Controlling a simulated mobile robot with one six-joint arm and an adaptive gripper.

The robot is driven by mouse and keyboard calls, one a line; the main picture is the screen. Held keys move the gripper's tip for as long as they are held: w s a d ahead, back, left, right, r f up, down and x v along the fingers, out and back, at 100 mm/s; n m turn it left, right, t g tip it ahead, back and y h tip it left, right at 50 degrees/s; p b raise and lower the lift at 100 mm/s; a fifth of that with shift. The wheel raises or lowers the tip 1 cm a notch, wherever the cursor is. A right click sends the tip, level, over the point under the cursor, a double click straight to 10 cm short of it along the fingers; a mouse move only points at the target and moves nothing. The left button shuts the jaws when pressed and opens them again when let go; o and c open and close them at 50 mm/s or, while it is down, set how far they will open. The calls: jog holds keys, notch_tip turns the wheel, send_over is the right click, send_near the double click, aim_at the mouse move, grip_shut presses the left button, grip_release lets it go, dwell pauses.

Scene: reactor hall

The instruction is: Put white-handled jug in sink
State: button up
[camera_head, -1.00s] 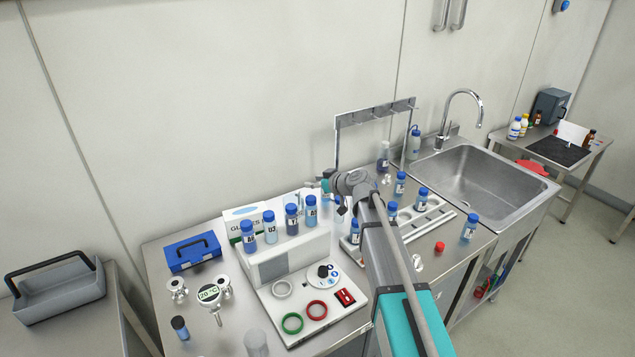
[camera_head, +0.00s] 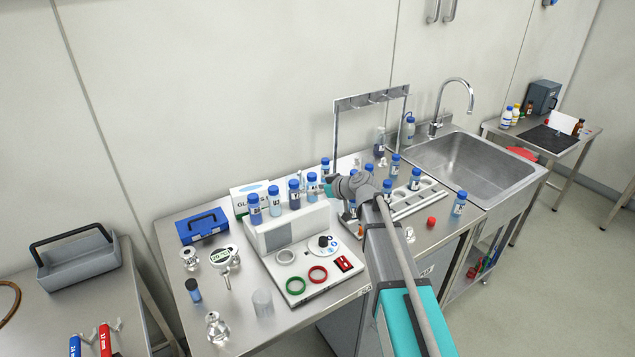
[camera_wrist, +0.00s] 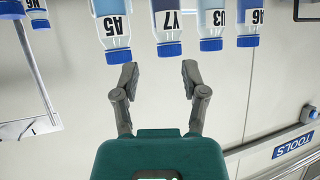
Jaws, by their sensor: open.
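I cannot make out a white-handled jug in either view. The steel sink (camera_head: 478,163) is at the back right of the bench, under a curved tap, and its basin looks empty. My gripper (camera_wrist: 160,73) is open with nothing between its fingers in the wrist view. Its fingertips are near the blue caps of a row of labelled bottles, close to the Y7 bottle (camera_wrist: 171,25) and the A5 bottle (camera_wrist: 114,27). In the head view my arm reaches over the bench to the bottle row, and the fingertips are hard to see.
A grey-white rack (camera_head: 290,232) carries several blue-capped bottles. A blue toolbox (camera_head: 202,226), a clear beaker (camera_head: 262,303) and a metal hook stand (camera_head: 372,101) are on the bench. A grey tote (camera_head: 76,265) with a black handle stands on the left table.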

jog(key=s+d+f+m+g+h+b, duration=0.1)
jog(key=s+d+f, duration=0.2)
jog(key=s+f, duration=0.1)
jog(key=s+d+f+m+g+h+b, duration=0.1)
jog(key=s+d+f+h+b, duration=0.1)
jog(key=s, duration=0.4)
jog(key=s+d+f+m+g+h+b, duration=0.1)
jog(key=s+d+f+m+g+b, duration=0.1)
jog(key=s+d+f, duration=0.2)
jog(key=shift+s+d+f+h, duration=0.2)
jog(key=shift+s+f, duration=0.3)
jog(key=shift+f, duration=0.2)
jog(key=shift+s+d+f+h, duration=0.2)
jog(key=shift+s+f, duration=0.3)
jog(key=shift+f, duration=0.15)
jog(key=s+d+f+m+g+h+b, duration=0.3)
jog(key=s+d+f+m+h, duration=0.2)
jog(key=s+d, duration=0.5)
jog(key=s+f, duration=0.1)
jog(key=s, duration=0.2)
jog(key=shift+s+d+m+g, duration=0.15)
jog(key=shift+d+m+g, duration=0.15)
jog(key=shift+d, duration=0.05)
